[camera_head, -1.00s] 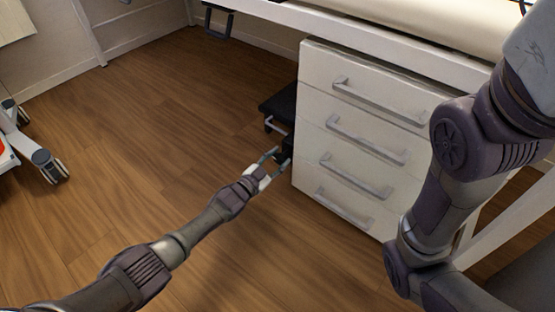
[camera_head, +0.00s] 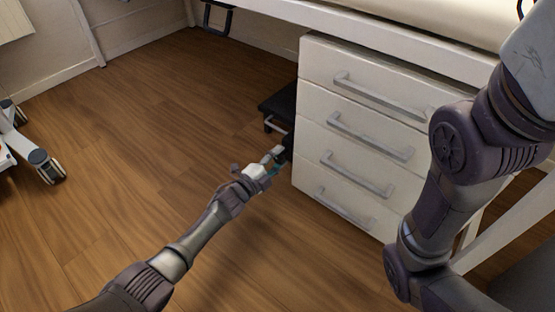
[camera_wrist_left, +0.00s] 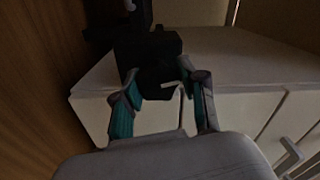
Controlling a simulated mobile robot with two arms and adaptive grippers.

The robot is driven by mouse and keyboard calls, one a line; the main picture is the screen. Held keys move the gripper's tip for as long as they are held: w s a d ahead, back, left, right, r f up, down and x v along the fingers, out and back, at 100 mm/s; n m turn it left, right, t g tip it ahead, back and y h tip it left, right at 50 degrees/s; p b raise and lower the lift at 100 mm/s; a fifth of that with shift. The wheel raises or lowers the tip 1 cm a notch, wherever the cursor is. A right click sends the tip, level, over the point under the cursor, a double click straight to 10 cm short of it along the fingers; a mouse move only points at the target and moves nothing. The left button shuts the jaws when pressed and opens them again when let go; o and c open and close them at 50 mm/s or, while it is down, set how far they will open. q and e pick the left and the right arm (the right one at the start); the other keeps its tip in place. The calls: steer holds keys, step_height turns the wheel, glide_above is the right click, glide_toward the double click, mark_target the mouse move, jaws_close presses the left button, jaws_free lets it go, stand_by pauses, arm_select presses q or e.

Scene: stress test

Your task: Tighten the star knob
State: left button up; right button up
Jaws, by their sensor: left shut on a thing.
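My left gripper (camera_head: 274,160) reaches to the left side of the white drawer unit, low down. In the left wrist view its two teal-padded fingers (camera_wrist_left: 165,88) are shut on a dark knob (camera_wrist_left: 158,80), which I take to be the star knob. The knob sits in front of a black block (camera_wrist_left: 148,47). The picture there is dark, so its lobes and how far it is screwed in cannot be told. In the head view the gripper and shadow hide the knob. My right arm crosses the right side; its gripper is out of view.
The white drawer unit (camera_head: 313,110) with metal handles stands right beside my left gripper. A black step-like piece (camera_head: 280,103) with a light bar is behind it. A wheeled base (camera_head: 40,160) stands at far left. The wooden floor between is clear.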

arm_select(q)
steer(key=shift+m+b, duration=0.3)
steer(key=shift+m, duration=1.2)
steer(key=o, duration=1.2)
steer(key=shift+c, duration=0.2)
steer(key=v, duration=1.2)
steer(key=shift+d+r, duration=0.1)
